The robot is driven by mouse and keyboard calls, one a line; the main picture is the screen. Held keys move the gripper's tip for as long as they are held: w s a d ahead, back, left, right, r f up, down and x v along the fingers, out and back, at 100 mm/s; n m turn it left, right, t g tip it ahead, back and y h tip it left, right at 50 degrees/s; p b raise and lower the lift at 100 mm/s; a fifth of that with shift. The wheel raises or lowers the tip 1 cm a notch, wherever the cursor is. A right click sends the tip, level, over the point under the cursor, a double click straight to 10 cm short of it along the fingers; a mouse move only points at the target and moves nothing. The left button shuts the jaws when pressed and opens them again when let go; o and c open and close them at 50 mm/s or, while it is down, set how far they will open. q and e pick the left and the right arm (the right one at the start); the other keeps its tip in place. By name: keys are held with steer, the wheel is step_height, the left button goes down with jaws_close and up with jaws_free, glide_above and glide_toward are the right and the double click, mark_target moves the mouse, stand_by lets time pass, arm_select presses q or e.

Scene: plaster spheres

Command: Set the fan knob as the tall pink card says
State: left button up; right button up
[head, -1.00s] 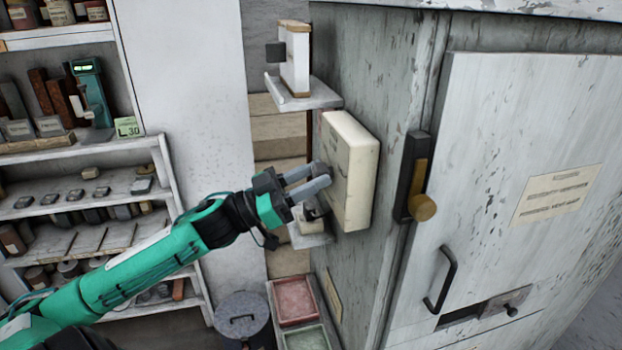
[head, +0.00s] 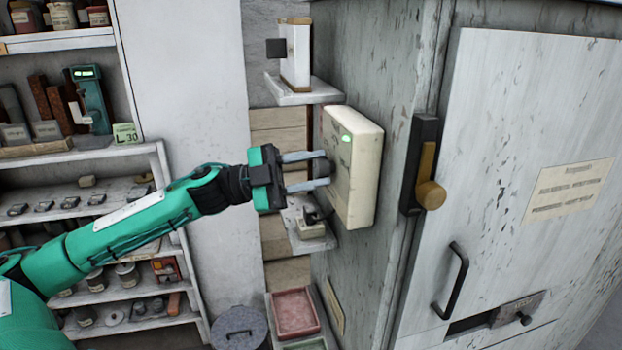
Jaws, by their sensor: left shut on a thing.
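A cream control box (head: 362,165) is mounted on the left side of the large grey cabinet. Its front face, turned left, is seen at a steep slant and shows a small lit green display. My left gripper (head: 308,170) is level, with its fingers pointing right at that face. It is shut on a dark knob (head: 323,167), which the fingers partly hide. The knob's setting cannot be read from here. I see no tall pink card, and my right gripper is out of view.
A black latch with a brass knob (head: 430,194) and a black handle (head: 452,281) stick out from the cabinet front. Small shelves sit above (head: 305,94) and below the box. A pinkish tray (head: 318,327) stands low down. Loaded shelves (head: 85,158) line the left.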

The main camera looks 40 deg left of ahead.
arm_select(q)
steer(key=shift+m+g+b, duration=0.3)
steer(key=shift+m+g, duration=0.1)
steer(key=shift+m, duration=0.4)
steer(key=o, duration=1)
steer(key=shift+a+f, duration=0.1)
steer(key=b+v, duration=0.5)
steer(key=v, duration=0.8)
steer(key=shift+s+a+b, duration=0.15)
steer(key=shift+a+b, duration=0.15)
steer(key=shift+b, duration=0.05)
